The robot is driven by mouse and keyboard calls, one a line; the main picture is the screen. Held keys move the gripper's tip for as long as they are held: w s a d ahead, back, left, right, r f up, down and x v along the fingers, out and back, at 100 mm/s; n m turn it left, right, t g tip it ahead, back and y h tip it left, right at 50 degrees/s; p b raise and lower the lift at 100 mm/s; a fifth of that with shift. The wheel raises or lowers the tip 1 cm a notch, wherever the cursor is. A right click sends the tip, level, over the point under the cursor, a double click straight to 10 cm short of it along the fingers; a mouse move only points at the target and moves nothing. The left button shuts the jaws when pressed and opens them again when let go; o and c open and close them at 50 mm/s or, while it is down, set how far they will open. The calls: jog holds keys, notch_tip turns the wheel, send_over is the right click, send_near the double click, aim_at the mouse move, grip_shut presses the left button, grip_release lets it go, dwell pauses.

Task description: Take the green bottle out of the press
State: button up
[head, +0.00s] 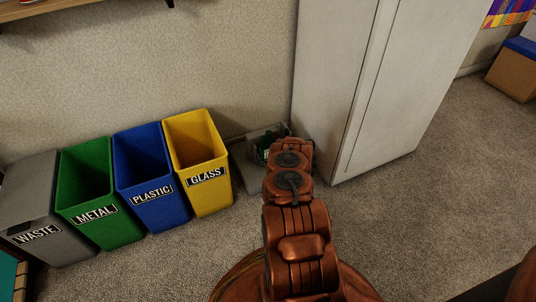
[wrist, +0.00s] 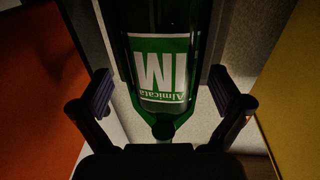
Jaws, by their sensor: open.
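The green bottle (wrist: 162,28) fills the middle of the wrist view. Its green-and-white label reads upside down, and its neck end is towards me. My gripper (wrist: 164,96) is open, with one finger on each side of the bottle's neck end. I see no contact between the fingers and the glass. The press (head: 252,172) is a grey unit on the floor in the head view, partly hidden behind my arm. A small dark green patch shows inside it. Pale grey surfaces flank the bottle in the wrist view.
The yellow GLASS bin (head: 203,190) stands close left of the press, beside the blue PLASTIC (head: 150,205), green METAL (head: 95,220) and grey WASTE (head: 48,245) bins. A tall white cabinet (head: 370,90) stands close on the right. Carpet (head: 430,215) is clear at right.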

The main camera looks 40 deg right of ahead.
jog(key=shift+w, duration=0.1)
jog(key=shift+c, duration=0.2)
jog(key=c, duration=0.7)
jog(key=shift+c, duration=0.2)
